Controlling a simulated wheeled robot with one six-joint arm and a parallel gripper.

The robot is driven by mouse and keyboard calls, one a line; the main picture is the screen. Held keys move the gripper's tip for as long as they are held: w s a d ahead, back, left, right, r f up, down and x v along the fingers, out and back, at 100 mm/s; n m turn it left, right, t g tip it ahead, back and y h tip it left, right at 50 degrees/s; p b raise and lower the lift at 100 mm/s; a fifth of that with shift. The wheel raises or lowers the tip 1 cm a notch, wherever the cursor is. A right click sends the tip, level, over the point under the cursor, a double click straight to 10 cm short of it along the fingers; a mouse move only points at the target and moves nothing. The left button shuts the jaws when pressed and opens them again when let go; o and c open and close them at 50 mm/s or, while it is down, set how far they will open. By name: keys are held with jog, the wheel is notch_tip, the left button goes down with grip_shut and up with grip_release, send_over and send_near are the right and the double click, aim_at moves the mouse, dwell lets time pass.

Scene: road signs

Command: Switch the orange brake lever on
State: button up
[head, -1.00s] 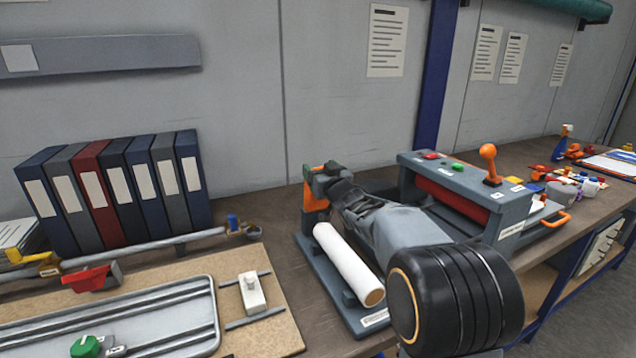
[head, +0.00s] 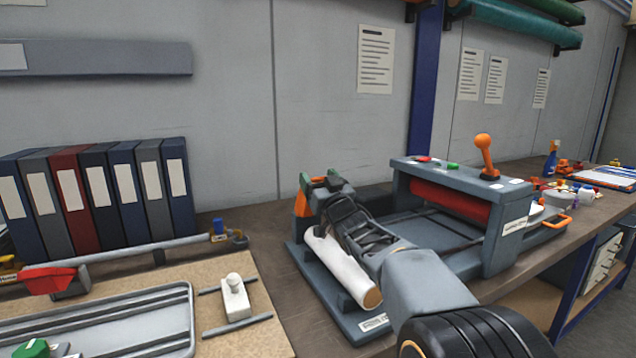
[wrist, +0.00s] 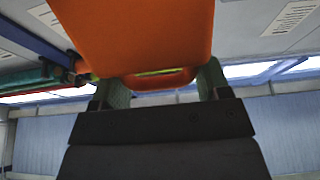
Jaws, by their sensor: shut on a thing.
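The orange brake lever (head: 303,196) is at the far left end of the grey roll stand (head: 300,258). My gripper (head: 318,188) is at it, and the fingers hide part of it. In the wrist view the orange lever (wrist: 140,35) fills the top middle, and my gripper (wrist: 163,82) has one greenish finger on each side of its lower part, shut on it. The lever's base and pivot are hidden. A second orange lever with a ball knob (head: 483,143) stands on the grey machine, apart from my gripper.
A white roll (head: 340,268) lies on the stand under my arm. The grey machine with a red roller (head: 452,200) is to the right. Binders (head: 100,198) stand at the left against the wall. A board with a metal tray (head: 110,318) lies in front of them.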

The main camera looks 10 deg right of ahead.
jog(key=shift+a+f, duration=0.1)
jog(key=shift+f, duration=0.05)
jog(key=o, duration=1)
jog(key=shift+s, duration=0.15)
jog(key=shift+s, duration=0.25)
jog(key=s+d, duration=0.1)
jog(key=s, duration=0.7)
jog(key=s+d, duration=0.1)
jog(key=s, duration=0.3)
jog(key=shift+s+d+f, duration=0.1)
jog(key=shift+d+f, duration=0.05)
jog(key=shift+d, duration=0.15)
